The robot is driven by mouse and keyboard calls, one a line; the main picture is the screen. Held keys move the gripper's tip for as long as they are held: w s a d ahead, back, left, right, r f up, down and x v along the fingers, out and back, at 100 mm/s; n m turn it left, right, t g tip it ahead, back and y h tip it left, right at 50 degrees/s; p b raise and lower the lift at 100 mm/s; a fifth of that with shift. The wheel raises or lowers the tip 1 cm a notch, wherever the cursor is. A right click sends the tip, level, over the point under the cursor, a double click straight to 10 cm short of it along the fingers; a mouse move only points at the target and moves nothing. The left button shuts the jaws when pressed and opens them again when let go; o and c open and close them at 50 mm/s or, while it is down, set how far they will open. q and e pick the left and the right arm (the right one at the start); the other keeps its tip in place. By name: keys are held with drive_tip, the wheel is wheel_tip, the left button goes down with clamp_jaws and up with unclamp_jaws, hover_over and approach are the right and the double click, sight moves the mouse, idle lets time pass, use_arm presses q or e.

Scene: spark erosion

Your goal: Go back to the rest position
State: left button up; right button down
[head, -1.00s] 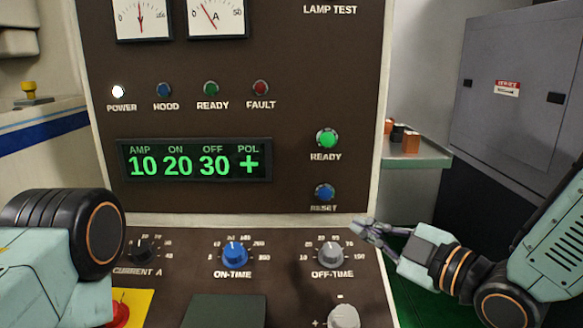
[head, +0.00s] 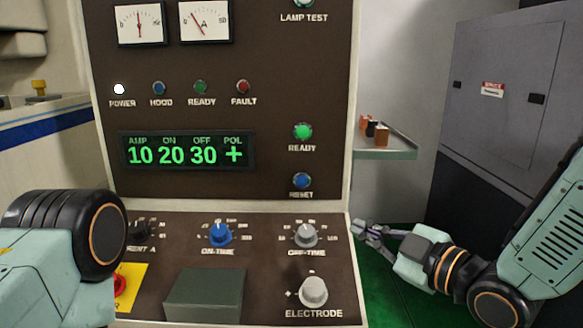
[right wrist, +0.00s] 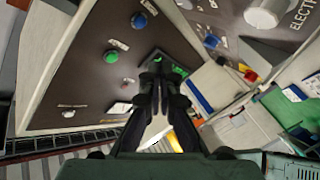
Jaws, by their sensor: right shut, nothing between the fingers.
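My right gripper (head: 366,230) is shut and empty, beside the right edge of the control panel (head: 270,180) in the head view. It stands right of the grey off-time knob (head: 304,236) and does not appear to touch it. The right wrist view shows its two fingers (right wrist: 157,72) together, with the panel's green button (right wrist: 111,56) and blue button (right wrist: 138,20) beyond. My left arm (head: 60,255) is at the lower left of the head view; its gripper is out of view.
The display (head: 188,151) reads 10, 20, 30 and plus. A small shelf (head: 385,154) with small blocks stands right of the panel. A grey cabinet (head: 500,110) is at the far right. Green floor (head: 385,285) shows below my right gripper.

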drive_tip(key=s+d+f+m+g+h+b, duration=0.2)
drive_tip(key=s+d+f+m+h, duration=0.15)
drive_tip(key=f, duration=0.55)
drive_tip(key=s+d+f+m+g+h+b, duration=0.1)
drive_tip(key=s+d+f+m+g+h, duration=0.3)
drive_tip(key=f, duration=0.6)
drive_tip(key=s+f+m+b, duration=0.25)
drive_tip(key=f+m, duration=0.35)
drive_tip(key=f, duration=0.3)
drive_tip(key=s+d+f+m+g+h+b, duration=0.2)
drive_tip(key=s+f+g+b, duration=0.3)
drive_tip(key=s+f, duration=1.5)
drive_tip(key=s+g, duration=0.2)
drive_tip(key=s, duration=0.2)
drive_tip(key=shift+s+d+f+g+b, duration=0.15)
drive_tip(key=shift+d+f+g+b, duration=0.2)
drive_tip(key=shift+g+b, duration=0.05)
drive_tip(key=shift+m, duration=0.25)
